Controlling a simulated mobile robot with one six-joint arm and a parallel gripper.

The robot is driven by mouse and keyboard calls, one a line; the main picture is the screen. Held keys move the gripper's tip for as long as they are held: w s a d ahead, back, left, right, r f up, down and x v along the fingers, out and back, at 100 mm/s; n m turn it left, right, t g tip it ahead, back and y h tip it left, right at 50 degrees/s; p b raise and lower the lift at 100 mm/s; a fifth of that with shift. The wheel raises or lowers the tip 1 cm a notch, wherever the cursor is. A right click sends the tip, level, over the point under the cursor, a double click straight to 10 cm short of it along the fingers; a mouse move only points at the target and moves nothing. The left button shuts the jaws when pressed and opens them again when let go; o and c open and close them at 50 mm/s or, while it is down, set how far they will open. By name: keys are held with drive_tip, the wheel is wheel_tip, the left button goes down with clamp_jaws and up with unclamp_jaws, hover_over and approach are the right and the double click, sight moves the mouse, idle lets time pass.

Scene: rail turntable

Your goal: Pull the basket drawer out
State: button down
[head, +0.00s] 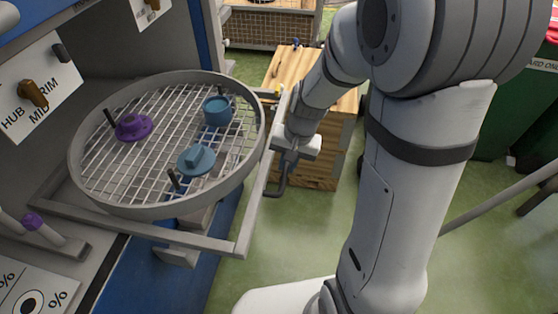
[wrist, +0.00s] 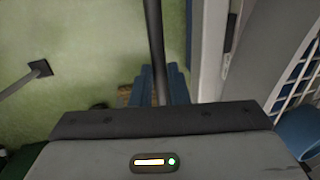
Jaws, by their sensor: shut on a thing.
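The basket drawer is a grey frame (head: 248,222) carrying a round basket (head: 78,178) with a grey rim and wire mesh. It stands out from the cabinet. A dark bar handle (head: 275,190) runs along its front, and it also shows in the wrist view as a dark upright bar (wrist: 154,35). My gripper (head: 284,160) is at the handle, beside the frame's front. In the wrist view, its blue fingertips (wrist: 160,85) are shut on the bar. My gripper partly hides the handle in the head view.
In the basket lie a purple hub (head: 133,127), a blue cup (head: 216,111) and a blue knobbed disc (head: 196,160). A wooden crate (head: 312,182) stands close behind my gripper. Green floor is open below the drawer front. A green bin (head: 505,115) is at right.

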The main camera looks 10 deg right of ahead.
drive_tip(key=shift+w+a+r, duration=0.15)
drive_tip(key=shift+w+a, duration=0.05)
drive_tip(key=shift+w, duration=0.15)
drive_tip(key=c, duration=1.7)
unclamp_jaws()
drive_tip(key=shift+w, duration=0.1)
drive_tip(key=o, duration=0.3)
wheel_tip(320, 180, up, 7)
drive_tip(key=d+p, duration=0.1)
drive_tip(key=shift+s+d+r, duration=0.2)
drive_tip(key=shift+s, duration=0.25)
